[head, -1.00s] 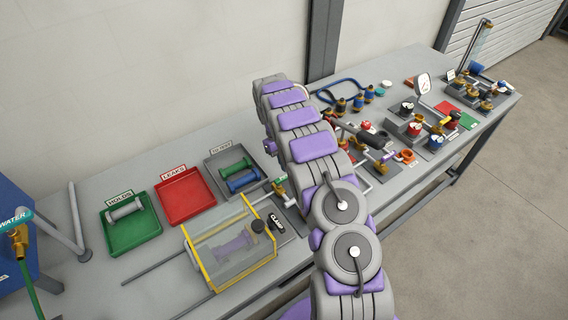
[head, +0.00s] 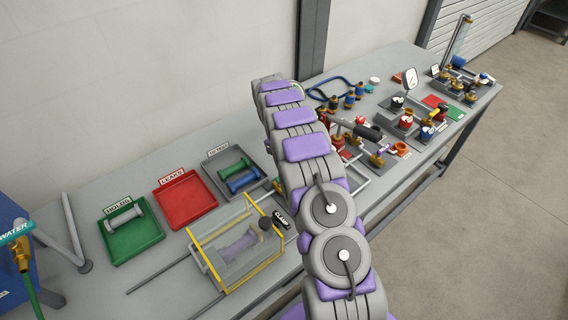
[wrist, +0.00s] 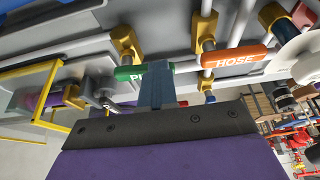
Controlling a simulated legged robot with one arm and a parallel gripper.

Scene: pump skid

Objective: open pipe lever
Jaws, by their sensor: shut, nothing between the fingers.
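In the wrist view, a green lever handle (wrist: 128,73) lies crosswise. Its white label starts with P and the rest is hidden behind my gripper (wrist: 158,82). The gripper's blue-grey fingers are shut and stand in front of the green handle's right part. I cannot tell whether they touch it. An orange lever handle marked HOSE (wrist: 235,57) lies just to the right. Brass valve fittings (wrist: 125,42) sit on pipes above the handles. In the head view, my arm hides the gripper and most of the lever area.
The bench holds a green tray (head: 151,240), a red tray (head: 206,203) and a grey tray (head: 208,166). A clear box with yellow edges (head: 198,259) stands in front of them. Valves and gauges (head: 410,84) crowd the right side. The floor at right (head: 500,180) is clear.

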